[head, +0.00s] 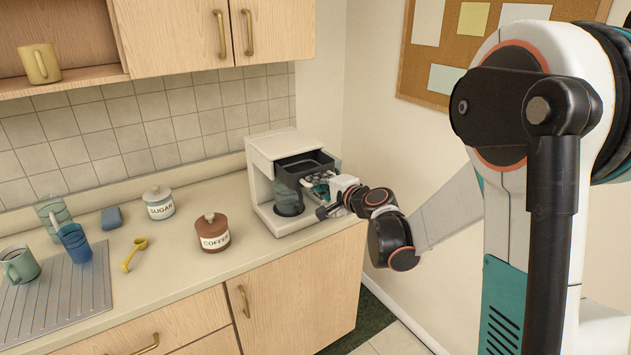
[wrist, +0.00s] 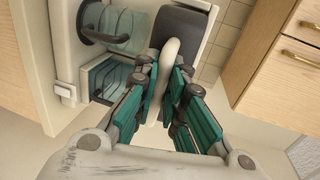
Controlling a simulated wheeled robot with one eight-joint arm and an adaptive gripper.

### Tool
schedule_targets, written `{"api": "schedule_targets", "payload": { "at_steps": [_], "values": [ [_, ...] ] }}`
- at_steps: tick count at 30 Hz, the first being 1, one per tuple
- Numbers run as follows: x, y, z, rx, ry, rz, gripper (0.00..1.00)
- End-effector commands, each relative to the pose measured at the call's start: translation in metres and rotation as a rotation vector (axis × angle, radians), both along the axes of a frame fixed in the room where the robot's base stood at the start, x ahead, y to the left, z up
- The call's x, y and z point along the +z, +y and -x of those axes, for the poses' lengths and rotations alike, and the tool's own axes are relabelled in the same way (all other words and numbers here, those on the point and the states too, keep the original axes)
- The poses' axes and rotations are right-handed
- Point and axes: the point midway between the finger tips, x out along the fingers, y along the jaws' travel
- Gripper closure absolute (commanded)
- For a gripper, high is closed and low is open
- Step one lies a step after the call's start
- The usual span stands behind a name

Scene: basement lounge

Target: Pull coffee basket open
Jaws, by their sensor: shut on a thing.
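The white coffee maker (head: 272,150) stands on the counter near the right wall. Its dark coffee basket (head: 305,162) sticks out of the front below the top housing, with part of its open top showing. In the wrist view the basket is a dark grey block (wrist: 180,35) with a pale curved handle (wrist: 167,75). My gripper (head: 322,184) is at the front of the machine. The wrist view shows its teal-padded fingers (wrist: 166,80) shut on the handle from both sides. The glass carafe (head: 289,197) sits beneath the basket; its dark handle shows in the wrist view (wrist: 95,25).
A brown coffee jar (head: 212,233) and a white sugar jar (head: 158,203) stand left of the machine. A yellow scoop (head: 134,254), blue cup (head: 75,246) and green mug (head: 19,264) are farther left. Cabinets (head: 210,30) hang above. The wall is close on the right.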

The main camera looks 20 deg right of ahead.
Motion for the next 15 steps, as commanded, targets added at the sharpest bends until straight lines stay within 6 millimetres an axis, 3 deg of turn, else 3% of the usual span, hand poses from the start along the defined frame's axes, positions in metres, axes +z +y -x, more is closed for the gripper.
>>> {"api": "schedule_targets", "payload": {
  "at_steps": [1, 3, 15],
  "values": [
    [0.0012, -0.0006, -0.0006, -0.002, -0.002, -0.001, 1.0],
    [0.0012, -0.0007, -0.0007, -0.003, -0.002, -0.001, 0.8],
    [0.0013, -0.0016, 0.0029, -0.002, 0.0, -0.001, 0.8]
  ]
}}
